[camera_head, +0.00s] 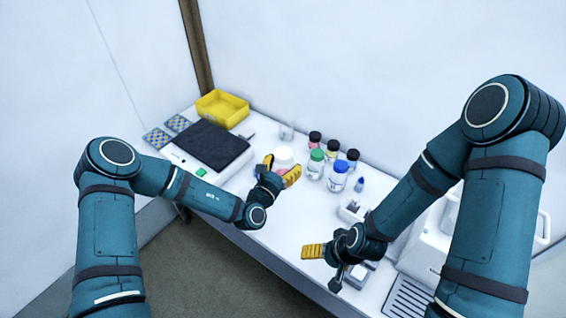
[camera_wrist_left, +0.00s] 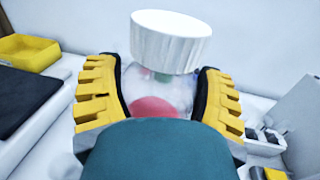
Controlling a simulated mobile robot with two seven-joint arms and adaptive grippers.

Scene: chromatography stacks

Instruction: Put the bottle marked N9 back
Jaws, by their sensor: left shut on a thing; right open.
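My left gripper (camera_head: 280,170) is shut on a white-capped bottle (camera_head: 284,155) with pinkish-red contents. In the left wrist view the bottle's white ribbed cap (camera_wrist_left: 170,42) rises between the yellow fingers of the left gripper (camera_wrist_left: 158,88). The clear bottle body shows between them, its lower part hidden by the gripper. No N9 mark can be read on it. Whether the bottle touches the table cannot be told. My right gripper (camera_head: 314,250) is open and empty over the front of the table, right of the left gripper.
Right of the held bottle stand several bottles, among them a green-capped one (camera_head: 316,163) and a blue-capped one (camera_head: 338,177). A clear beaker (camera_head: 287,132) stands behind. A black-topped device (camera_head: 212,144) and yellow bin (camera_head: 222,109) are left; a white machine (camera_head: 430,245) is right.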

